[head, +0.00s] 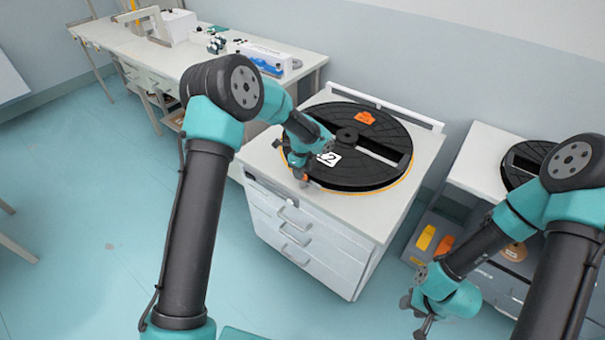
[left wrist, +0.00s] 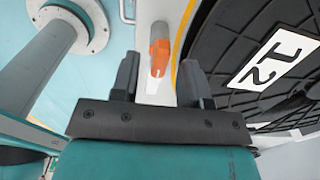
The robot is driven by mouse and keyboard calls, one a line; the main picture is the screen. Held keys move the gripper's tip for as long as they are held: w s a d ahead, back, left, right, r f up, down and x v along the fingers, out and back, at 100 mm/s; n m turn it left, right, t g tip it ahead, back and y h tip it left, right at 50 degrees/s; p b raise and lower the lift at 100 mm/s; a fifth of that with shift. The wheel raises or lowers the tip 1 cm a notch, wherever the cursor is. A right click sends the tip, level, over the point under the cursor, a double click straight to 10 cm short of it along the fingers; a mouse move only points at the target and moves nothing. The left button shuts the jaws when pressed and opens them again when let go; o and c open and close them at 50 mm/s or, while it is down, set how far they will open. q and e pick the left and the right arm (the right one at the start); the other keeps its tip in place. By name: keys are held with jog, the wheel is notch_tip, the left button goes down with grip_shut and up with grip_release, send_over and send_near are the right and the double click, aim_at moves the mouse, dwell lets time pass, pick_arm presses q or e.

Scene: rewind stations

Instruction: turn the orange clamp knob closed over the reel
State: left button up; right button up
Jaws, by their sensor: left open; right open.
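The orange clamp knob (left wrist: 159,57) has a grey upper end and lies beside the reel's yellow rim in the left wrist view, not across the reel. A bit of its orange (head: 306,179) shows in the head view. The black reel (head: 375,180) lies flat on the white cabinet, with a white "12" label facing up. My left gripper (left wrist: 158,78) is open, with one finger on each side of the knob's line; contact cannot be told. My right gripper (head: 420,317) is open and empty, low at the right, away from the reel.
The white cabinet (head: 335,245) with drawers carries the reel. An orange piece (head: 365,118) sits on the reel's far side. A second station (head: 478,160) with another black reel stands at right. A long bench (head: 130,45) stands at back left.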

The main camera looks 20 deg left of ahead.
pick_arm(q)
jog(key=shift+f, duration=0.8)
jog(key=shift+c, duration=0.2)
grip_shut()
